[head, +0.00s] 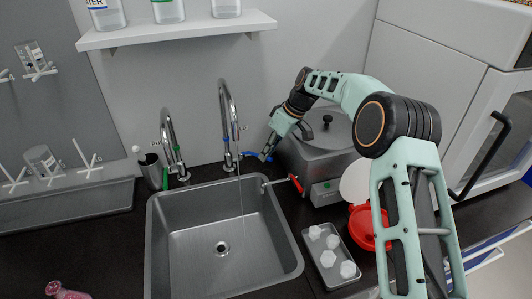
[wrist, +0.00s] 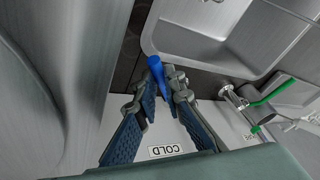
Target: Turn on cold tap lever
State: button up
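The cold tap (head: 225,105) is the right one of two tall chrome taps behind the sink. Its blue lever (head: 249,154) points right, towards my gripper (head: 264,156). In the wrist view the blue lever (wrist: 158,76) lies between my fingertips (wrist: 162,84), which are closed in on both sides of it. A label reading COLD (wrist: 166,149) shows below the fingers. In the head view a thin pale line, like a stream of water (head: 241,205), drops from the cold tap's spout into the sink.
The steel sink (head: 160,250) is in front. The other tap (head: 170,140) has a green lever. A lidded steel bath (head: 315,160) stands close right of my gripper, with a red-handled valve (head: 297,184) towards the sink. A tray (head: 322,268) of white pieces lies right of the sink.

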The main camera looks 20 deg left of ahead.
jog(key=o, duration=0.4)
jog(key=v, duration=1.2)
jog(key=shift+w, duration=0.1)
